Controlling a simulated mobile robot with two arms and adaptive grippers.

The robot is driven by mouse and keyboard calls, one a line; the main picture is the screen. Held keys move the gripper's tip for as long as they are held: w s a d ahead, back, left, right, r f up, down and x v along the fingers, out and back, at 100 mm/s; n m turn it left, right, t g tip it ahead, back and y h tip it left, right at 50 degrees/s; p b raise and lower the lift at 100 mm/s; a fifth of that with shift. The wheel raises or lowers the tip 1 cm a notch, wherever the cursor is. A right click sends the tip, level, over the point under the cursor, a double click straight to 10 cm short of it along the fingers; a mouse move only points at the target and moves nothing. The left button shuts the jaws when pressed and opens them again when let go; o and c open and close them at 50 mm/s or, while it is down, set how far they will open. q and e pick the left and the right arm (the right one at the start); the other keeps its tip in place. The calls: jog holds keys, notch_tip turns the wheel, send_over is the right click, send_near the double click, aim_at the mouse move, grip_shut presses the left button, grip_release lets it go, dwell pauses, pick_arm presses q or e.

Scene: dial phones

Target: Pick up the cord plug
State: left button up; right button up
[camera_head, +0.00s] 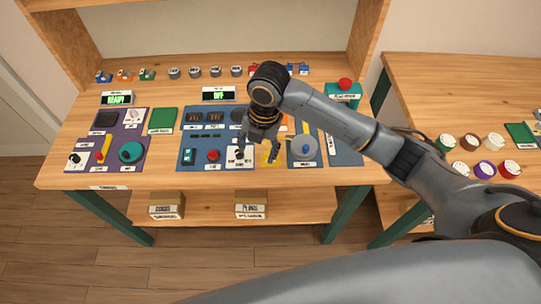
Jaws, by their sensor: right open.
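My right gripper (258,148) hangs over the middle of the workbench with its two fingers spread and nothing visible between them. Just under its left finger is a white labelled pad with a small dark piece (239,155) on it. Another white pad with a small black piece (75,158) lies at the left end of the purple board. Either piece could be the cord plug; the labels are too small to read, so I cannot tell which. I cannot tell whether a finger touches the nearer piece. My left gripper does not show.
The blue board (187,132) holds a red button (213,155) and several parts. A grey round part with a blue knob (304,148) stands close right of the gripper. A red-topped teal box (345,92) is behind. Bare wood (230,178) runs along the front edge.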

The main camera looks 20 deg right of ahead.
jog(key=w+d+r+n+h, duration=0.2)
jog(key=w+d+r+n, duration=0.1)
jog(key=d+r+n, duration=0.15)
jog(key=shift+g, duration=0.3)
notch_tip(320, 180, down, 8)
jog(key=shift+r+p, duration=0.1)
jog(key=shift+p, duration=0.55)
notch_tip(320, 180, down, 4)
jog(key=shift+w+f+p, duration=0.1)
jog(key=shift+p, duration=0.75)
jog(key=shift+f, duration=0.6)
jog(key=c, duration=1.2)
